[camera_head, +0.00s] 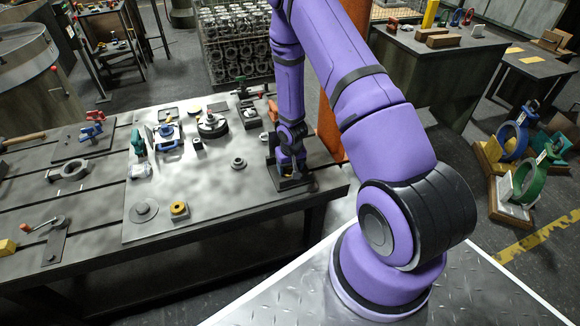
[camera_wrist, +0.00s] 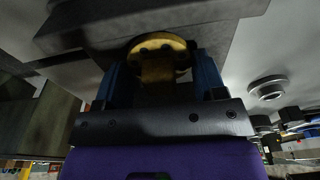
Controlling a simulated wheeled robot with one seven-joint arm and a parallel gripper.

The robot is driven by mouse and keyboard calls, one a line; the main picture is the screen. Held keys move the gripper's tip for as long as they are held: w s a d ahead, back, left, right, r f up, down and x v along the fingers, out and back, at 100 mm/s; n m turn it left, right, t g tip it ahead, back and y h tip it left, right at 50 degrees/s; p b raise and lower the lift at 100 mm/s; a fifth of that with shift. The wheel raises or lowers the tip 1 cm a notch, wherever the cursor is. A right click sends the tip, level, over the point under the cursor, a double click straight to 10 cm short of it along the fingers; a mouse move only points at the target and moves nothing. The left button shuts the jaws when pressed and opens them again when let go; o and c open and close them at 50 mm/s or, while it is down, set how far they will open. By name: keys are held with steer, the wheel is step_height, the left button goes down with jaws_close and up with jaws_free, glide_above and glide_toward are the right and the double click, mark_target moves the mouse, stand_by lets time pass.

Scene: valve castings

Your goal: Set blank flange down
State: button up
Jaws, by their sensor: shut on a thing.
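The blank flange (camera_wrist: 158,46) looks like a brass-coloured disc with holes near its rim. In the wrist view it is between the blue fingers of my gripper (camera_wrist: 163,72), which is shut on it. A dark grey fixture (camera_wrist: 85,28) lies right beyond the flange; I cannot tell whether they touch. In the head view my gripper (camera_head: 291,168) points down, low over the dark fixture (camera_head: 296,183) at the right end of the bench plate. There the flange is mostly hidden by the gripper and the fixture.
A small grey flanged part (camera_head: 238,163) sits left of my gripper. A yellow ring on a block (camera_head: 179,209) and a grey disc (camera_head: 144,210) lie near the plate's front. A dark round part (camera_head: 212,126) and a clamp (camera_head: 244,92) stand behind. The plate's front middle is clear.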

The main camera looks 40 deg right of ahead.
steer(key=o, duration=1.3)
steer(key=shift+f, duration=0.1)
steer(key=r, duration=0.4)
steer(key=s+r, duration=0.1)
steer(key=r, duration=0.7)
steer(key=shift+s+a+r, duration=0.2)
steer(key=shift+a, duration=0.05)
step_height(320, 180, up, 15)
steer(key=t, duration=0.1)
glide_above(291, 172)
steer(key=a, duration=0.2)
steer(key=s+a+r+n+h, duration=0.1)
steer(key=s+a+r, duration=0.1)
steer(key=r, duration=0.4)
steer(key=s+a+r, duration=0.1)
steer(key=s+r, duration=0.2)
steer(key=r, duration=0.3)
steer(key=s+a+r+t, duration=0.1)
steer(key=s+a+r, duration=0.1)
steer(key=s+r, duration=0.3)
steer(key=s+a+r+n+t+y, duration=0.1)
steer(key=s+a+r, duration=0.2)
steer(key=s+r, duration=0.2)
steer(key=s+a+r+n, duration=0.1)
steer(key=s+r, duration=0.4)
steer(key=s, duration=0.5)
steer(key=shift+s+a+t, duration=0.1)
steer(key=shift+a+t, duration=0.3)
steer(key=shift+a, duration=0.45)
